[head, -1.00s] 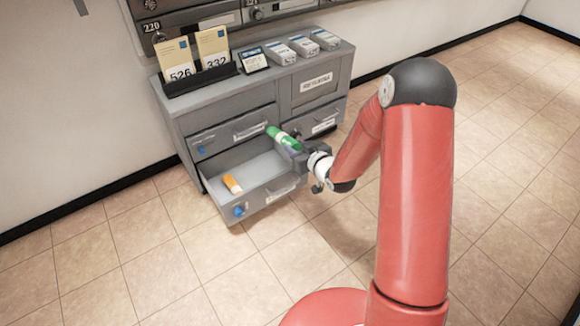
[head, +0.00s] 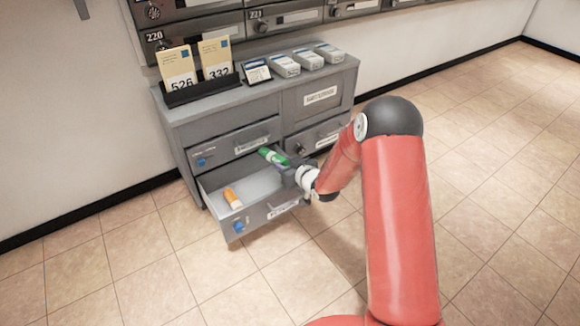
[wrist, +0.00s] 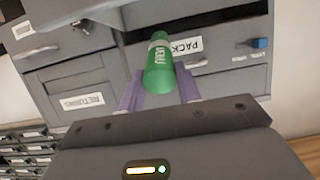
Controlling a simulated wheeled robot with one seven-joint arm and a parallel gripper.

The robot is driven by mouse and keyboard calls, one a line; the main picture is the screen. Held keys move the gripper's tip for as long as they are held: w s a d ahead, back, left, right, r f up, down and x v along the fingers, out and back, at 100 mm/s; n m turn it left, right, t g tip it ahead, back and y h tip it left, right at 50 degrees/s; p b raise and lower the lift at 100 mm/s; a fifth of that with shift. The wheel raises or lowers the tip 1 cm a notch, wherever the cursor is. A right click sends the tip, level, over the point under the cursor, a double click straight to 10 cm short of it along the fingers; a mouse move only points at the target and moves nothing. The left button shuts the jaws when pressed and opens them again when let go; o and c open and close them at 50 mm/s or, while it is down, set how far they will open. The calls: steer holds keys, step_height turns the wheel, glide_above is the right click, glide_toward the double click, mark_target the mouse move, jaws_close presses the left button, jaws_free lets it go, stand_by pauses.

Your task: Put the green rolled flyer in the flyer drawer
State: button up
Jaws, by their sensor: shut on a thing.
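The green rolled flyer (head: 272,157) has a white band and is held in my gripper (head: 285,167), which is shut on it. In the wrist view the flyer (wrist: 159,68) lies between the two purple fingers of my gripper (wrist: 158,92) and reads "MENU". In the head view the flyer is at the right back part of the open lower left drawer (head: 243,226), close to the cabinet front. Whether it touches the drawer cannot be told. An orange roll (head: 232,198) lies inside this drawer near its left side. The drawer's label is too small to read.
The grey cabinet (head: 215,111) has other drawers, shut, around the open one. On its top stand a rack with numbered envelopes (head: 180,72) and several small boxes (head: 284,66). Wall mailboxes (head: 190,32) hang above. The tiled floor in front is clear.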

steer(key=shift+w+a+f+b, duration=0.15)
steer(key=shift+f+b, duration=0.15)
steer(key=shift+f, duration=0.35)
steer(key=shift+w+a+f+b, duration=0.15)
steer(key=shift+f+b, duration=0.1)
steer(key=shift+f, duration=0.35)
steer(key=shift+w+a+f, duration=0.15)
steer(key=shift+w+f, duration=0.1)
steer(key=shift+f, duration=0.3)
steer(key=shift+w+a+f, duration=0.1)
steer(key=shift+w+f, duration=0.1)
steer(key=shift+f, duration=0.35)
steer(key=o, duration=1)
steer(key=shift+o, duration=0.2)
